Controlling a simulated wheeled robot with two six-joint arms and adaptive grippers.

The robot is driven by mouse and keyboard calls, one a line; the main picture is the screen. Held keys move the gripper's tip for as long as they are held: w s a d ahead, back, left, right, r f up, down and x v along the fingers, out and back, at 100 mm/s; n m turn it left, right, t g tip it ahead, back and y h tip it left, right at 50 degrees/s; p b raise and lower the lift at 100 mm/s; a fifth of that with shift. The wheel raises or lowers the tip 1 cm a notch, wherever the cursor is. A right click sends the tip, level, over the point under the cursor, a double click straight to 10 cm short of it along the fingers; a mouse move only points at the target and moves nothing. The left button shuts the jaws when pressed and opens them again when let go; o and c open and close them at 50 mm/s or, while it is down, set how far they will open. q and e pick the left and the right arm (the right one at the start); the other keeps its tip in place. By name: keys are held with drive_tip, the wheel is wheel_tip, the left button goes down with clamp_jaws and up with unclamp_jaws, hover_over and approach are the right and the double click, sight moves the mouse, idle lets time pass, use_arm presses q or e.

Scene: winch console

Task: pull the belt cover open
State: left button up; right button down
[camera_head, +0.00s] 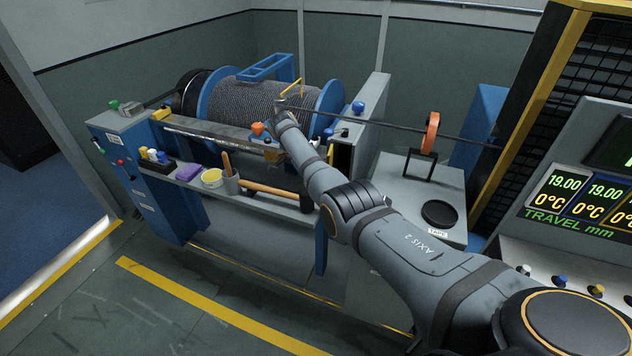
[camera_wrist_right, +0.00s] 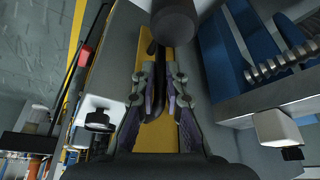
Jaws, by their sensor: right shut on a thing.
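My right arm reaches across the console to the near side of the rope drum (camera_head: 262,103). My right gripper (camera_head: 281,105) is small and partly hidden by its own wrist there. In the right wrist view my right gripper (camera_wrist_right: 162,95) is shut on a dark handle (camera_wrist_right: 157,62), between its purple-padded fingers. A yellow panel (camera_wrist_right: 185,75) lies directly behind the handle. It may be the belt cover, but I cannot tell for sure. A thin yellow bar (camera_head: 290,88) shows beside the gripper in the head view. My left gripper is not in view.
An orange wheel (camera_head: 430,132) stands right of the drum. A display panel (camera_head: 585,200) is at far right. The floor in front is clear.

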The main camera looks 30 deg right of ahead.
drive_tip(key=shift+w+d+r, duration=0.1)
drive_tip(key=shift+w+r, duration=0.3)
drive_tip(key=shift+r, duration=0.05)
drive_tip(key=c, duration=1.7)
unclamp_jaws()
drive_tip(key=shift+w+f, duration=0.1)
drive_tip(key=shift+f, duration=0.1)
drive_tip(key=shift+p+v, duration=0.8)
drive_tip(key=shift+v, duration=0.05)
drive_tip(key=s+p+v, duration=0.1)
drive_tip(key=p+v, duration=0.6)
drive_tip(key=v, duration=0.3)
drive_tip(key=shift+a, duration=0.2)
